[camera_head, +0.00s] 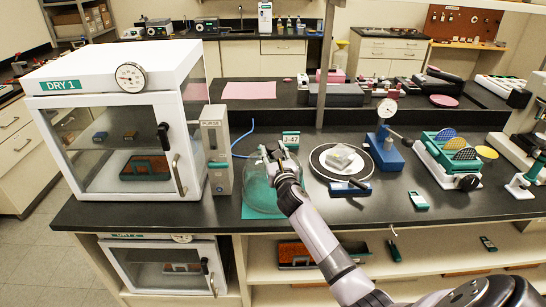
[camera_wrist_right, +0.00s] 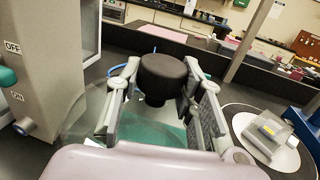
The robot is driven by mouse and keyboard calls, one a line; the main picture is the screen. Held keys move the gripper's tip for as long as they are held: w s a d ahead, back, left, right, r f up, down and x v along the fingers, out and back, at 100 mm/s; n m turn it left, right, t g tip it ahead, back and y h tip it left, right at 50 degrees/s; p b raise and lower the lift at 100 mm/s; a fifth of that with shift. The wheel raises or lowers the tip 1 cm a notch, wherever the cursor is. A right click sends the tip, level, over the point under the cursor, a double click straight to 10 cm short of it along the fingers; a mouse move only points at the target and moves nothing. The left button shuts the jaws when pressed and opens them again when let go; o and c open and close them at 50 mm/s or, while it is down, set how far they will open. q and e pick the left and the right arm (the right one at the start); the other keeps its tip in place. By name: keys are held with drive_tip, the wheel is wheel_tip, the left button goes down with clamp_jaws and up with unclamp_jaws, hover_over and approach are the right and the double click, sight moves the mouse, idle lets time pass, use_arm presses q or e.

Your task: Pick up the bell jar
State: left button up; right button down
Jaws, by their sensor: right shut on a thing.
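The bell jar (camera_head: 259,196) is a clear glass dome over a green mat (camera_head: 250,214), between the grey switch box and the round white plate. My right gripper (camera_head: 270,156) is at the top of the jar, reaching in from the lower right. In the right wrist view, its fingers (camera_wrist_right: 162,88) are shut on the jar's black knob (camera_wrist_right: 164,72). The glass (camera_wrist_right: 88,118) shows below and to the left of the fingers. My arm hides part of the jar. I cannot tell whether its rim touches the mat. My left gripper is not in view.
The grey switch box (camera_head: 216,157) stands close at the left, beside the white dry cabinet (camera_head: 82,145). At the right are the round plate (camera_head: 322,168) with a clear block and a blue dial gauge stand (camera_head: 383,150). A blue tube (camera_head: 243,138) runs behind the jar.

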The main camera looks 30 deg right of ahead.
wheel_tip(320, 180, up, 20)
drive_tip(key=shift+d+f, duration=0.15)
drive_tip(key=shift+d, duration=0.15)
drive_tip(key=c, duration=1.6)
unclamp_jaws()
drive_tip(key=shift+c, duration=0.2)
clamp_jaws()
